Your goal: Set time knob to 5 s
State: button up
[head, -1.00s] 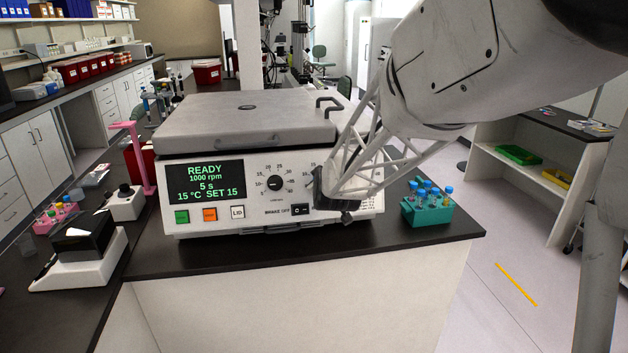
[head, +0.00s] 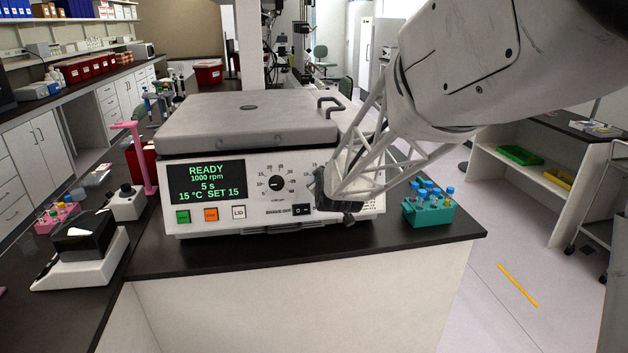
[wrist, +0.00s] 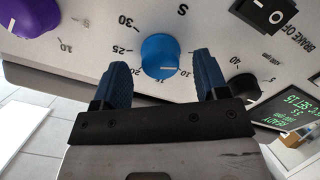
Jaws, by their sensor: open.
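The centrifuge (head: 250,150) stands on the dark bench with its lid down. Its screen (head: 206,181) reads READY, 1000 rpm, 5 s, 15 °C SET 15. In the wrist view, upside down, a blue knob (wrist: 160,55) with a white pointer line sits on the panel under the letter S, amid printed numbers including 25 and 30. My gripper (wrist: 170,80) is open, with one blue finger on each side of the blue knob; gaps show between fingers and knob. In the head view my gripper (head: 335,195) hides the blue knob.
A black knob (head: 275,183) and a brake switch (head: 302,210) are left of my gripper in the head view. A purple knob (wrist: 35,15) shows at the wrist view's upper left. A teal tube rack (head: 428,208) stands right of the centrifuge.

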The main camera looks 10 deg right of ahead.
jog(key=v, duration=0.6)
jog(key=shift+s, duration=0.35)
jog(key=shift+s+r, duration=0.1)
jog(key=shift+r, duration=0.05)
jog(key=s+d+f+m+g, duration=0.1)
jog(key=s+m+g, duration=0.5)
jog(key=s, duration=3)
jog(key=g, duration=0.5)
jog(key=shift+f+m, duration=0.3)
jog(key=shift+m, duration=0.1)
